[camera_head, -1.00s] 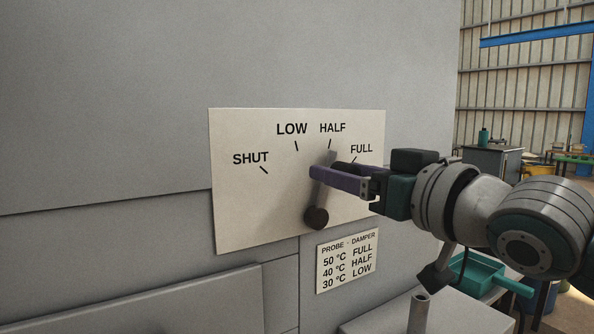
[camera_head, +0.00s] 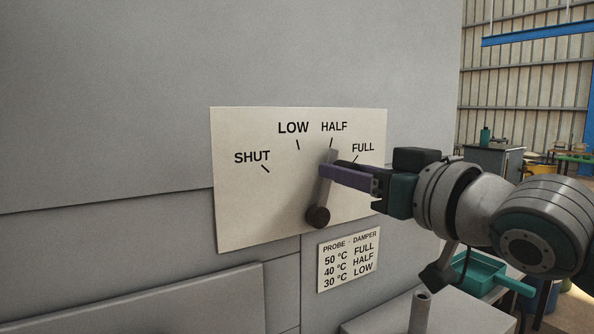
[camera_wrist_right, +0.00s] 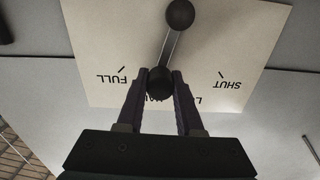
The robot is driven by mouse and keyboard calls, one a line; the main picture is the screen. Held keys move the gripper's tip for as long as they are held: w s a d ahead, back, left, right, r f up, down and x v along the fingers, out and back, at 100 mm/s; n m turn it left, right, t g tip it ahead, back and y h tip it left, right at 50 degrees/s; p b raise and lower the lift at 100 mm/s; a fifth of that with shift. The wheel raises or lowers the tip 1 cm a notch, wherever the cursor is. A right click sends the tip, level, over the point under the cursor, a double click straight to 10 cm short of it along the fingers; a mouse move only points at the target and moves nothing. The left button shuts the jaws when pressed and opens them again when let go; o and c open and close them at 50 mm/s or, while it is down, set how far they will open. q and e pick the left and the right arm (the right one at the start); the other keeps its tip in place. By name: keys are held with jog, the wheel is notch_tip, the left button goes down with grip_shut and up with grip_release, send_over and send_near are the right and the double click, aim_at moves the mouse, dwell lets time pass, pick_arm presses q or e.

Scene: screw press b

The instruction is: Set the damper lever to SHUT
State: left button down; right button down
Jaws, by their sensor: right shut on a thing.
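The damper lever (camera_head: 324,188) is a grey bar on a dark round pivot (camera_head: 318,217), mounted on a pale dial plate (camera_head: 240,215) marked SHUT, LOW, HALF and FULL. The lever points up, leaning slightly right, at about the HALF mark. My right gripper (camera_head: 328,170) comes in from the right and is shut on the lever near its upper end. In the right wrist view, the fingers (camera_wrist_right: 160,88) stand on both sides of the lever's dark knob (camera_wrist_right: 160,79). The wrist view is upside down, and the fingers partly hide the HALF and LOW labels. My left gripper is not in view.
A small probe-damper card (camera_head: 348,260) sits below the plate on the grey machine wall (camera_head: 120,100). A teal tray (camera_head: 484,272) and an upright grey post (camera_head: 419,312) stand at the lower right. The wall left of the plate is clear.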

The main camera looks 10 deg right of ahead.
jog(key=shift+a, duration=0.1)
dwell(0.8)
jog(key=shift+s+a+n, duration=0.1)
jog(key=shift+n, duration=0.2)
jog(key=shift+s+a+r+n+p, duration=0.2)
jog(key=shift+a+n+p, duration=0.4)
jog(key=shift+n, duration=0.3)
jog(key=n, duration=0.1)
jog(key=a+n, duration=0.1)
jog(key=shift+s+a+f+n+p, duration=0.1)
jog(key=shift+s+a+n+p, duration=0.1)
jog(key=shift+s+n+p, duration=0.15)
jog(key=n, duration=0.1)
jog(key=a+n, duration=0.2)
jog(key=shift+s+f+n, duration=0.25)
jog(key=shift+f, duration=0.15)
jog(key=shift+s+a+f+n, duration=0.15)
jog(key=shift+a+f+n, duration=0.2)
jog(key=shift+n, duration=0.45)
jog(key=shift+s+a+f+n, duration=0.1)
jog(key=shift+a+f+n, duration=0.2)
jog(key=shift+n, duration=0.5)
jog(key=shift+a, duration=0.1)
jog(key=c, duration=0.6)
grip_release()
